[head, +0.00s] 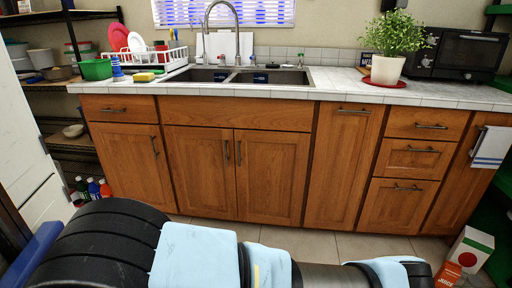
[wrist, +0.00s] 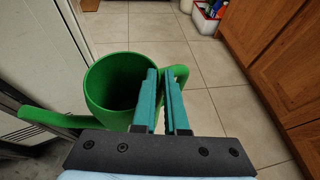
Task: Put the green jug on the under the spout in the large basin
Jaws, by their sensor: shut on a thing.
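The green jug (wrist: 96,88) shows in the wrist view, its open top facing the camera, with a long green part reaching left and a handle (wrist: 183,74) on the right. My gripper (wrist: 160,74) is shut on the jug at its handle side; the exact contact is partly hidden by the fingers. The jug is over the tiled floor, away from the counter. In the head view, a double sink (head: 236,69) is set in the counter, with two side-by-side basins and a tall curved faucet (head: 238,42) behind. Neither jug nor gripper shows in the head view.
A dish rack (head: 134,62) and green tub (head: 96,69) stand left of the sink. A potted plant (head: 386,69) and black microwave (head: 466,54) are at the right. A dark small item lies in each basin. Cartons (head: 470,248) stand on the floor at right.

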